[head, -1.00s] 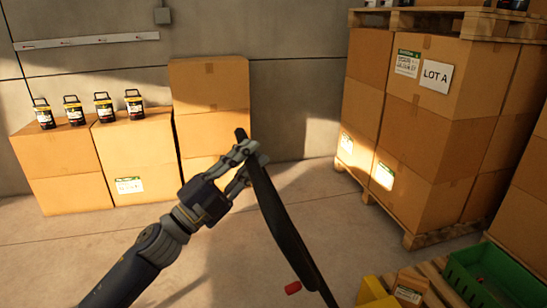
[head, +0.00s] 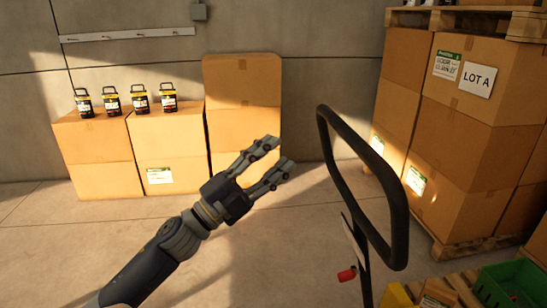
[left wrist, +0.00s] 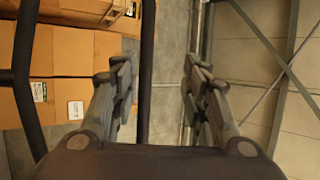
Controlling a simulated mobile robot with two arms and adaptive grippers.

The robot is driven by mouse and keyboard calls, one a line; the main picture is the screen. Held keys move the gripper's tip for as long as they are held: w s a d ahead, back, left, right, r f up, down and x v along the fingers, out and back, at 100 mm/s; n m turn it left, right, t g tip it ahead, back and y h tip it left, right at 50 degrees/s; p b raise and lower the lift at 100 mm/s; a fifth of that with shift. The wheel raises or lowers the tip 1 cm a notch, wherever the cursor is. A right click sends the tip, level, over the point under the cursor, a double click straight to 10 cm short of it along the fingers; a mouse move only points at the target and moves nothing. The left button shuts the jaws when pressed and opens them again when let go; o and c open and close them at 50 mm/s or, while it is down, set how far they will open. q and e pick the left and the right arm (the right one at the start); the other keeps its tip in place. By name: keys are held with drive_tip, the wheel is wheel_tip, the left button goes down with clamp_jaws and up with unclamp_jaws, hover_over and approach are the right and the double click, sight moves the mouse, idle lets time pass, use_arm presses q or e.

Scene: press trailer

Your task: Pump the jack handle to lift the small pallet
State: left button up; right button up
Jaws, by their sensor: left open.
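The jack handle (head: 394,215) is a black loop on a dark shaft with a red lever (head: 347,275), right of centre in the head view. My left gripper (head: 279,156) is open and empty, to the left of the loop with a visible gap. In the left wrist view, the bars of the handle (left wrist: 147,75) show, one of them between the open fingers (left wrist: 155,75) in the picture; its distance is unclear. A wooden pallet (head: 462,284) shows partly at the lower right; the jack's base is out of view. My right gripper is not in view.
A green crate (head: 503,285) and a small box (head: 438,291) are at the lower right, near a yellow part (head: 396,296). Stacked LOT A cartons (head: 468,125) stand behind. Lanterns (head: 140,99) sit on cartons (head: 168,145) at the left. The floor between is clear.

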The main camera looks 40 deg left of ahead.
use_arm(q)
drive_tip(key=v, duration=0.7)
drive_tip(key=shift+a+f, duration=0.1)
idle(0.4)
